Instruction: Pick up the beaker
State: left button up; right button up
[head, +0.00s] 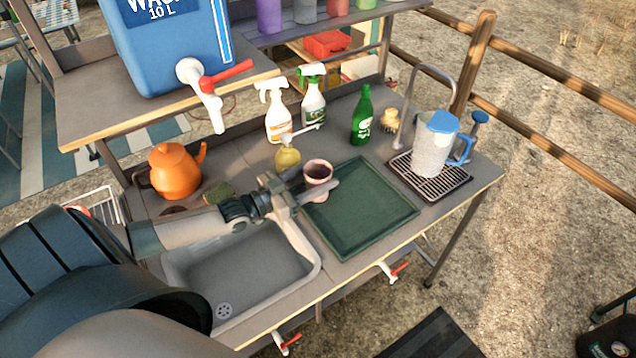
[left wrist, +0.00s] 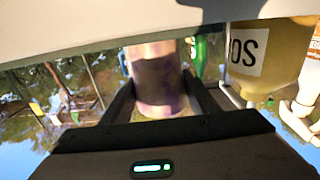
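The beaker is a small pinkish cup (head: 318,171) with a dark inside, near the left edge of the green tray. My left gripper (head: 318,180) has one finger in front of the beaker and one behind its left side. In the left wrist view the beaker (left wrist: 158,80) shows a dark band and stands between the two fingers (left wrist: 160,95). The fingers lie close to its sides; whether they press on it is unclear. My right gripper is out of view.
The green tray (head: 360,212) is empty at its middle. The sink (head: 240,275) lies below my left arm. A yellowish soap bottle (head: 287,158), spray bottles (head: 278,115) and an orange kettle (head: 174,172) stand behind. A jug (head: 432,150) stands on a drain rack (head: 455,182) at right.

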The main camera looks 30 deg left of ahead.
pick_arm(q)
jog(key=c, duration=0.4)
jog(key=shift+r+p, duration=0.65)
notch_tip(320, 180, up, 3)
jog(key=p, duration=0.2)
jog(key=shift+p, duration=0.4)
jog(key=s+d+r+p, duration=0.5)
jog(key=d+r+p, duration=0.1)
jog(key=d, duration=0.4)
jog(key=shift+d+r+p, duration=0.2)
jog(key=shift+r+p, duration=0.15)
jog(key=shift+p, duration=0.55)
jog(key=shift+s, duration=0.15)
